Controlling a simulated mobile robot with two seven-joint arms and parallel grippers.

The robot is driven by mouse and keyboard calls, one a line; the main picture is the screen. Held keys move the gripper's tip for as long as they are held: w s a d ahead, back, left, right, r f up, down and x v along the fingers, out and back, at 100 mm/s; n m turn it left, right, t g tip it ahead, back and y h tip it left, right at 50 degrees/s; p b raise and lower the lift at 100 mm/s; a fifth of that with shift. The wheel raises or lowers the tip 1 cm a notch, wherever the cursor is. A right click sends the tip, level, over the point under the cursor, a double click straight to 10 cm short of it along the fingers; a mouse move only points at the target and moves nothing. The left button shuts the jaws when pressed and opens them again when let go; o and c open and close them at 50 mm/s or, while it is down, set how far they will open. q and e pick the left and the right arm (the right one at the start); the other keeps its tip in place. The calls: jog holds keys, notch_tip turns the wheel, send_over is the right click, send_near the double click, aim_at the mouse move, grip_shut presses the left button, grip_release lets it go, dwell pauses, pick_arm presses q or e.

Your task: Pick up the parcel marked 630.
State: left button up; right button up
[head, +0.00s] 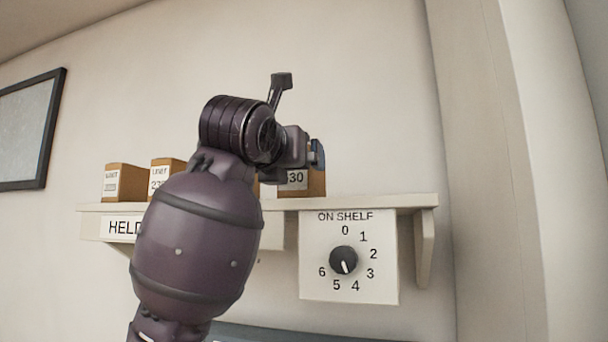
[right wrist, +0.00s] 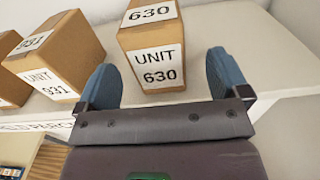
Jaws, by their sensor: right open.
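The parcel marked 630 is a brown box (right wrist: 128,42) with white labels, standing on the shelf. In the head view this parcel (head: 316,184) is partly hidden behind my right gripper, and only "30" of its label shows. My right gripper (right wrist: 165,78) is open and empty. Its two blue fingers appear on either side of the parcel's front face in the right wrist view, with gaps on both sides. In the head view the right gripper (head: 318,155) is at the parcel's upper front. My left gripper is not in view.
The white shelf (head: 404,201) carries other parcels to the left, including one marked 931 (right wrist: 79,40) close by and two more (head: 124,182) at the far left. A dial panel (head: 380,285) marked ON SHELF hangs below. Shelf space right of 630 is clear.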

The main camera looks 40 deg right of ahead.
jog(key=shift+w+p+x, duration=0.2)
jog(key=shift+p+x, duration=0.95)
jog(key=shift+x, duration=2.1)
jog(key=shift+a, duration=0.15)
jog(key=c, duration=1.2)
jog(key=shift+r, duration=0.1)
jog(key=shift+c, duration=0.5)
jog(key=shift+r, duration=0.1)
